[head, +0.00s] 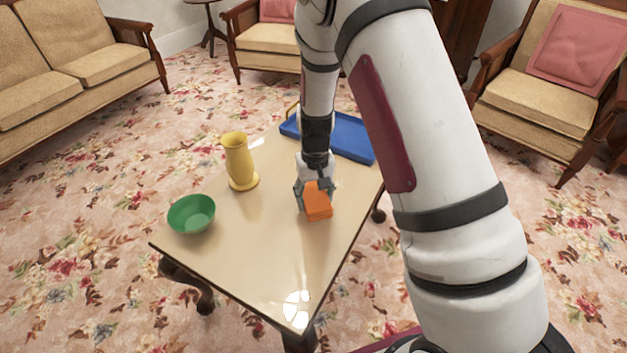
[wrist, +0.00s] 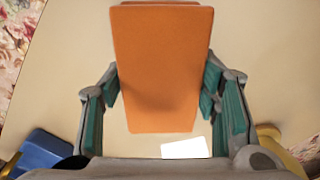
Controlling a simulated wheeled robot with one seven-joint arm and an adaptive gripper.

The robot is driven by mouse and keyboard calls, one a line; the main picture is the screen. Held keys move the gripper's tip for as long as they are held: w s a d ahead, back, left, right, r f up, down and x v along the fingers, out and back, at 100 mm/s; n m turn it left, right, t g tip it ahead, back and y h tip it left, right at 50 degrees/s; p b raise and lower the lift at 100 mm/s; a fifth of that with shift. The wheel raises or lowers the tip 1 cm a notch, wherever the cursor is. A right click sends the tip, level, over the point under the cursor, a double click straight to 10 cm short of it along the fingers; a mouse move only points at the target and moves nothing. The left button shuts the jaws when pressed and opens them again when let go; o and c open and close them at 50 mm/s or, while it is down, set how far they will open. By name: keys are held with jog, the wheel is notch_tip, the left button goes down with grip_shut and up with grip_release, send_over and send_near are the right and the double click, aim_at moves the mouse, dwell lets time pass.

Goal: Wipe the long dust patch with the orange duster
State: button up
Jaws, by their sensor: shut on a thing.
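The orange duster (head: 318,206) is a block-shaped thing held in my gripper (head: 314,188) over the middle-right of the table. In the wrist view the orange duster (wrist: 160,70) sits between the two green-padded fingers, which are shut on its sides. I cannot tell whether its underside touches the tabletop. No long dust patch can be made out for sure in either view. A small bright white patch (wrist: 186,148) shows beside the duster in the wrist view; I cannot tell whether it is dust or reflected light. My arm and gripper hide part of the tabletop.
The glossy table (head: 245,245) also holds a green bowl (head: 191,214), a yellow vase (head: 239,162) and a blue tray (head: 345,138) at its far end. The near part of the tabletop is clear, with a bright glare. A sofa and armchairs stand around on flowered carpet.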

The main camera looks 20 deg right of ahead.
aim_at(315, 194)
jog(key=shift+r+p, duration=1.55)
jog(key=shift+r, duration=0.95)
jog(key=shift+f+b, duration=0.25)
jog(key=shift+b, duration=0.9)
